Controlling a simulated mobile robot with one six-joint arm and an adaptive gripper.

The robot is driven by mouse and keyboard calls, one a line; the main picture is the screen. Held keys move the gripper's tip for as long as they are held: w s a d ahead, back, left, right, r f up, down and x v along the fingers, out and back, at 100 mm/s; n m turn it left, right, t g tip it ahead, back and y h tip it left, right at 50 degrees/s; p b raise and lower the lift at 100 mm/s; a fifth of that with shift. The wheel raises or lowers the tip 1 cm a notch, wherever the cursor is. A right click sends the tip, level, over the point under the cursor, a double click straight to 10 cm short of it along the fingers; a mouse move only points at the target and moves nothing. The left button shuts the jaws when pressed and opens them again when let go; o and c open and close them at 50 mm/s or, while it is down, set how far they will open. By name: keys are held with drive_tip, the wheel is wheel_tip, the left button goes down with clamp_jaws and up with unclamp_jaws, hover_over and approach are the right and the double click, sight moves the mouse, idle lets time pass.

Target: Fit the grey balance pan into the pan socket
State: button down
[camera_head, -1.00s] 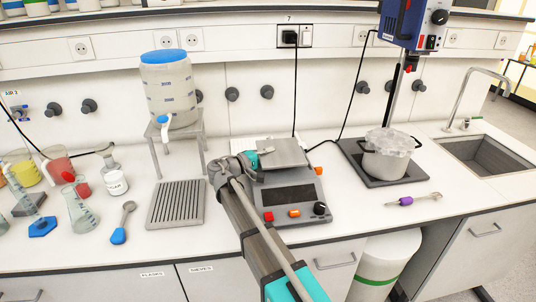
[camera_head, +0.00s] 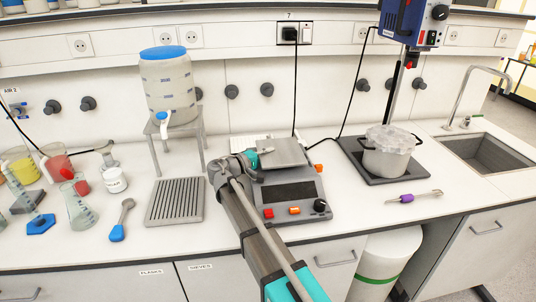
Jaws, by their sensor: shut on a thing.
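The grey balance pan (camera_head: 282,152) is a flat square plate above the back part of the balance (camera_head: 291,200), a grey instrument with a dark display and red, orange and black controls. My gripper (camera_head: 256,157) is at the pan's left edge and is shut on it; the fingertips are small and partly hidden by my wrist. The pan socket is hidden under the pan. I cannot tell whether the pan is seated in it or held just above it. My arm reaches in from the front and covers the balance's left side.
A grooved grey drain tray (camera_head: 175,203) lies left of the balance, with a water container (camera_head: 168,85) on a stand behind. A pot (camera_head: 388,152) on a dark plate stands right. A purple-handled tool (camera_head: 414,197) lies at front right, before the sink (camera_head: 488,153).

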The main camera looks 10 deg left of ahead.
drive_tip(key=shift+r+p, duration=0.15)
drive_tip(key=shift+p, duration=0.2)
drive_tip(key=shift+r+p, duration=0.3)
drive_tip(key=shift+r, duration=0.05)
idle(0.3)
drive_tip(key=c, duration=0.6)
unclamp_jaws()
drive_tip(key=shift+v, duration=3.75)
drive_tip(key=shift+r, duration=0.2)
